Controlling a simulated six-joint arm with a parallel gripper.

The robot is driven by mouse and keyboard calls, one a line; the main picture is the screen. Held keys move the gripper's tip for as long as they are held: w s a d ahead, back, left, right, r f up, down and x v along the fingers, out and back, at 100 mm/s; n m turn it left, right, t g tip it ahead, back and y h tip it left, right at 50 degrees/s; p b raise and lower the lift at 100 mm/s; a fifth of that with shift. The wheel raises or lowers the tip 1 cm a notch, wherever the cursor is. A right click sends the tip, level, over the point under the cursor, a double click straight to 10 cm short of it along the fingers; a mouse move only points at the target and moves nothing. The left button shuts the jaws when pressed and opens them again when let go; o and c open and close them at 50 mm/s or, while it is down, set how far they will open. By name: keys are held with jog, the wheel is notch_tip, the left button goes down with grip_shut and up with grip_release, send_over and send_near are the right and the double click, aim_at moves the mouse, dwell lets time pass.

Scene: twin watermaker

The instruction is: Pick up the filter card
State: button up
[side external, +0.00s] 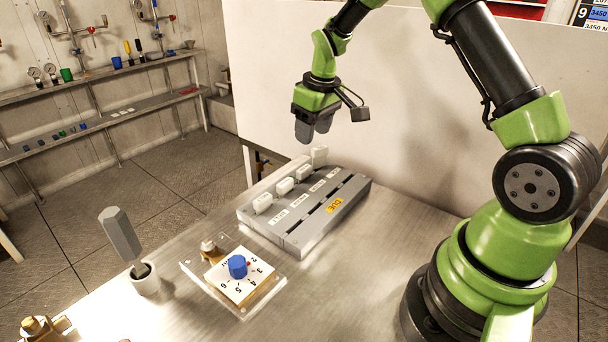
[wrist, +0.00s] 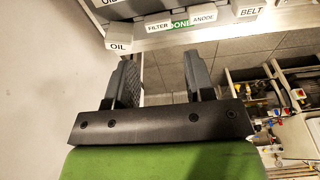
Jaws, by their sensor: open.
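The filter card is a small white block with a FILTER label (wrist: 158,27) in the wrist view, between the OIL card (wrist: 117,42) and the ANODE card (wrist: 203,17). In the side view it appears to be the third white card from the front (side external: 303,172), standing in the grey slotted rack (side external: 318,230). My gripper (side external: 313,130) is open and empty, above the rack's far end and apart from the cards. In the wrist view its two fingers (wrist: 160,62) stand wide apart, with the filter card beyond the gap between them.
Other white cards stand close on both sides in the same row, with the BELT card (wrist: 250,9) at the end. A white wall panel (side external: 430,110) rises behind.

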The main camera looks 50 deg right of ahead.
send_over(304, 168)
jog(key=s, duration=0.2)
notch_tip(304, 168, down, 6)
jog(key=shift+d+r, duration=0.1)
jog(key=f, duration=0.1)
jog(key=w+f, duration=0.1)
jog(key=f, duration=0.1)
jog(key=w+f, duration=0.1)
jog(key=f, duration=0.1)
jog(key=shift+f, duration=0.25)
jog(key=c, duration=0.5)
